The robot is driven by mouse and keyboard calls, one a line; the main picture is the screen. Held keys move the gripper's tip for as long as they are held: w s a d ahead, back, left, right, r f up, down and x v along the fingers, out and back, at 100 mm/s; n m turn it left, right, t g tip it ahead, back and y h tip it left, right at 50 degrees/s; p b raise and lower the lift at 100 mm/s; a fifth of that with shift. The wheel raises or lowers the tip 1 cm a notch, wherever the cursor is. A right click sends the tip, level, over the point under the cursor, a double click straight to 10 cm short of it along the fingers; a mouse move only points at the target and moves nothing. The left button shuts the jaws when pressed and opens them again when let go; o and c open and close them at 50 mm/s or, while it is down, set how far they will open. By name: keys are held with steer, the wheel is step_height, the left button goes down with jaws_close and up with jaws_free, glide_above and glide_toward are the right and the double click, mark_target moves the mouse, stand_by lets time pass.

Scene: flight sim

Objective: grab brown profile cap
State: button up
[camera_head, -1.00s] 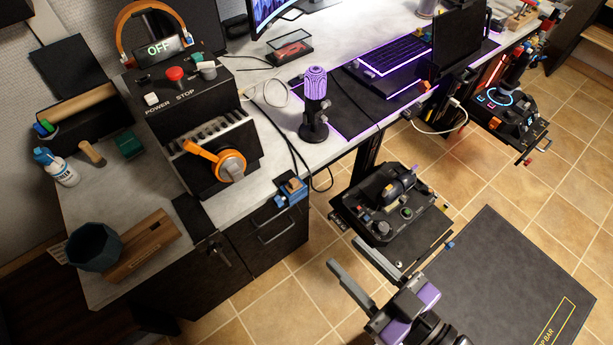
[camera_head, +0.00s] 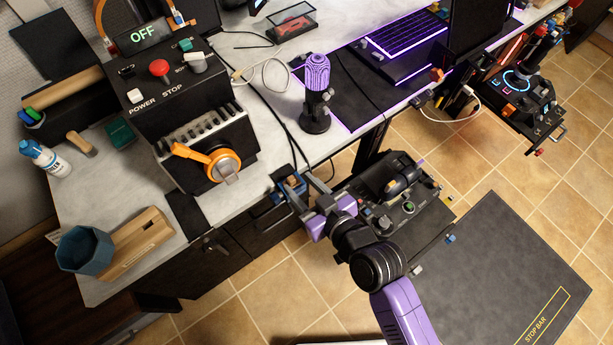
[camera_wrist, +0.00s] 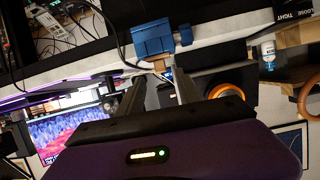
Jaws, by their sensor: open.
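My gripper (camera_head: 303,188) is open, at the desk's front edge in the head view, close to a blue clamp-like piece (camera_head: 291,186) with a small brown part. In the wrist view the blue piece (camera_wrist: 153,38) lies beyond the two spread fingers (camera_wrist: 155,95), with a small brown block (camera_wrist: 160,66) below it. Nothing shows between the fingers. I cannot tell for sure whether this brown block is the brown profile cap. A small orange-brown end piece (camera_head: 437,75) also shows at the desk edge further right.
A black control box (camera_head: 190,100) with an orange lever (camera_head: 210,160) stands behind on the desk (camera_head: 75,195). A joystick panel (camera_head: 395,195) sits just right of my gripper. Cables hang nearby.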

mark_target(289, 177)
steer(key=shift+f, duration=0.25)
steer(key=x, duration=0.7)
steer(key=shift+w+a+f, duration=0.1)
steer(key=shift+a+f, duration=0.1)
steer(key=shift+a, duration=0.05)
jaws_close()
